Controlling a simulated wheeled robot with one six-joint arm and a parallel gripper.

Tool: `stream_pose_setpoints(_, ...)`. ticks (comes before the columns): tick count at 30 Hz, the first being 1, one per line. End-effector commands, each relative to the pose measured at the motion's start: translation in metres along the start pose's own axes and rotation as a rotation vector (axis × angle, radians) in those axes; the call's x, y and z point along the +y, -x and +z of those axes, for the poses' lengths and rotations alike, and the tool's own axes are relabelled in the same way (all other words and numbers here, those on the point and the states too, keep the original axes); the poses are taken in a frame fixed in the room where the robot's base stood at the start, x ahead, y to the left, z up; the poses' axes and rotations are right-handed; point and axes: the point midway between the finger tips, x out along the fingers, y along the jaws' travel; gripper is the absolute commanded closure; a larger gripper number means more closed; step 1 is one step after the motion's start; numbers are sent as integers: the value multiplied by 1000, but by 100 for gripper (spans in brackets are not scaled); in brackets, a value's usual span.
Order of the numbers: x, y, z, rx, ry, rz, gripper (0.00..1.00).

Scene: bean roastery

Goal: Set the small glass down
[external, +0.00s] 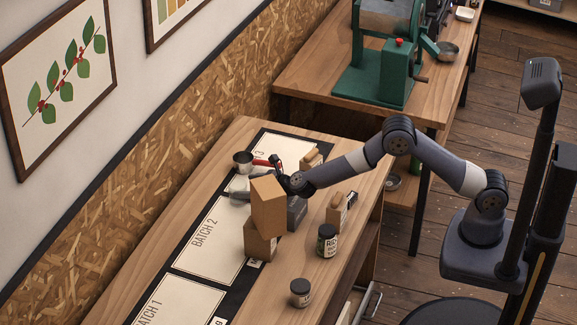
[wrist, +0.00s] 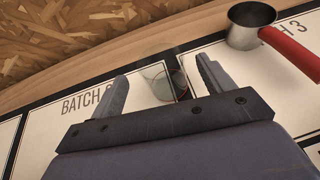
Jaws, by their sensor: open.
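The small glass (wrist: 157,82) is clear and shows in the wrist view between my fingers, over the mat near the edge of the BATCH 2 field. Something dark and reddish shows at its right side; I cannot tell if that is its content. My gripper (wrist: 160,72) is open, with one finger on each side of the glass. I cannot tell whether a finger touches it.
A metal cup with a red handle (wrist: 250,25) stands on BATCH 3. A kraft bag (external: 337,213) and dark jars (external: 326,241) (external: 300,292) stand nearer the front edge. BATCH 1 looks clear.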

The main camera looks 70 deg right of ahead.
Motion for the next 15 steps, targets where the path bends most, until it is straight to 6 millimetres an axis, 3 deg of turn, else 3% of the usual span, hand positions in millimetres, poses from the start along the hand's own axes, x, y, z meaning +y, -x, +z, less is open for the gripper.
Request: stream_pose_setpoints(15,0,75,-1,-1,-1,0,24)
